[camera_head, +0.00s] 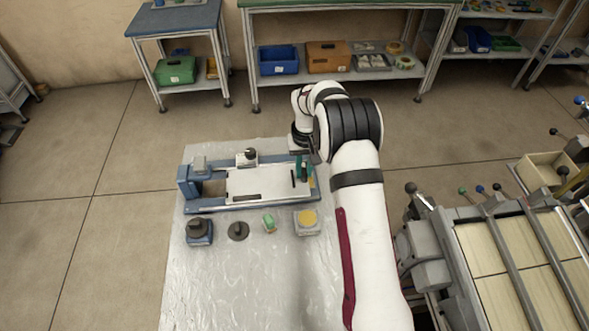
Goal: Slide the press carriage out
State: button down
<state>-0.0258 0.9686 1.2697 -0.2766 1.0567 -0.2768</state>
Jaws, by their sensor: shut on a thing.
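The press (190,182) is a low blue frame with long rails, lying left to right on the silvery table. Its pale, flat carriage (262,184) lies between the rails, towards the right, with an open gap at its left. A dark green upright handle (303,170) stands at the right end of the carriage. My gripper (303,155) is at this handle, shut on it, coming down from the far right side. The fingertips are small and partly hidden by my wrist.
A slatted machine (500,250) stands at right. The table's near left is clear.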

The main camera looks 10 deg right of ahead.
jog(key=shift+d, duration=0.3)
jog(key=c, duration=1.1)
grip_release()
jog(key=shift+c, duration=0.2)
jog(key=o, duration=0.3)
jog(key=shift+o, duration=0.2)
jog(key=shift+a, duration=0.1)
notch_tip(320, 180, up, 16)
